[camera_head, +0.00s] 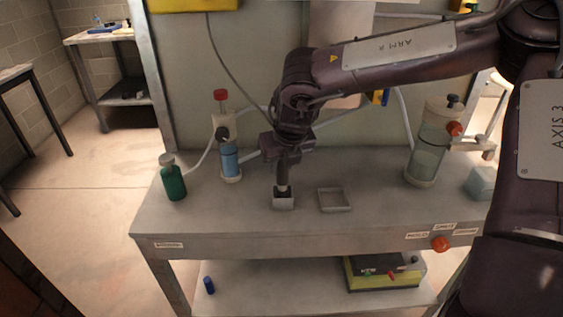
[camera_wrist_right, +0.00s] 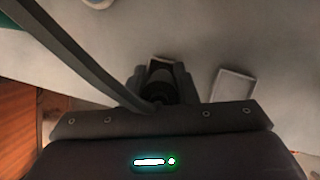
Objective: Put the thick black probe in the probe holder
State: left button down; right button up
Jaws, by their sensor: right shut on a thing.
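My right gripper (camera_head: 283,158) points down over the middle of the bench and is shut on the thick black probe (camera_head: 283,190). The probe is upright, and its dark lower end meets the small grey block that looks like the probe holder (camera_head: 284,204). I cannot tell how deep it sits in it. In the right wrist view my right gripper (camera_wrist_right: 160,88) has a finger on each side of the dark probe (camera_wrist_right: 158,70), and the holder is mostly hidden. My left gripper is not in view.
A shallow square tray (camera_head: 334,199) lies just right of the holder. A green bottle (camera_head: 173,180), a blue-filled container (camera_head: 230,160) and a large clear vessel (camera_head: 427,158) stand on the bench (camera_head: 230,218). A dark cable (camera_head: 225,62) hangs down toward the gripper.

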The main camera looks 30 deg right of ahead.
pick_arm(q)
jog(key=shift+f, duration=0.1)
pick_arm(e)
jog(key=o, duration=1)
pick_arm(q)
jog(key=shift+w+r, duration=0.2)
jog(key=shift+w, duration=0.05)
pick_arm(e)
jog(key=shift+o, duration=0.2)
jog(key=shift+r, duration=0.15)
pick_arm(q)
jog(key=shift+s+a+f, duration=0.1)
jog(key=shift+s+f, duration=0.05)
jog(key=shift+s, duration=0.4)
pick_arm(e)
jog(key=v, duration=1.2)
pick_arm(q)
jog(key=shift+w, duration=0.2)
